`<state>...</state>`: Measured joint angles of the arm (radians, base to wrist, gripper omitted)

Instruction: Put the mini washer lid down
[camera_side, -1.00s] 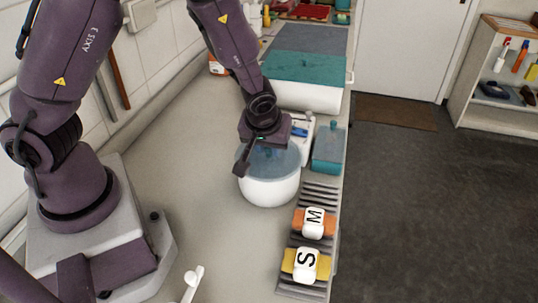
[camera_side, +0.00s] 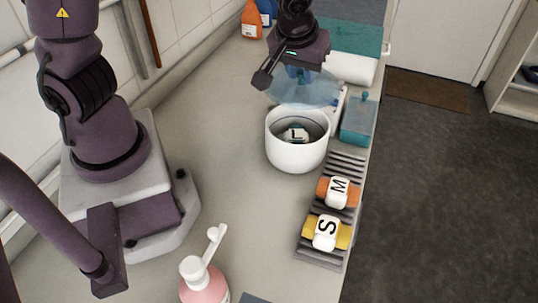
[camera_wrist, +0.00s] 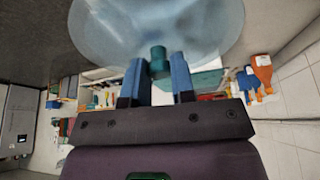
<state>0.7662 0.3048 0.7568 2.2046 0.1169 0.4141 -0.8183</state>
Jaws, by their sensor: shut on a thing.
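The mini washer (camera_side: 294,160) is a white round tub standing open on the counter in the side view. A white piece marked L (camera_side: 296,134) lies inside it. The lid (camera_side: 312,95) is a translucent pale blue disc, held above and slightly behind the tub, apart from its rim. My gripper (camera_side: 300,70) is above the lid. In the wrist view, the lid (camera_wrist: 160,25) fills the top, and my gripper (camera_wrist: 158,62) has its blue fingers shut on the lid's teal knob (camera_wrist: 158,57).
A grey ribbed rack (camera_side: 318,250) in front right of the tub holds orange and yellow items with white blocks marked M (camera_side: 338,191) and S (camera_side: 326,232). A teal box (camera_side: 358,122) stands right of the tub. A pink pump bottle (camera_side: 203,285) stands in front. The counter left of the tub is clear.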

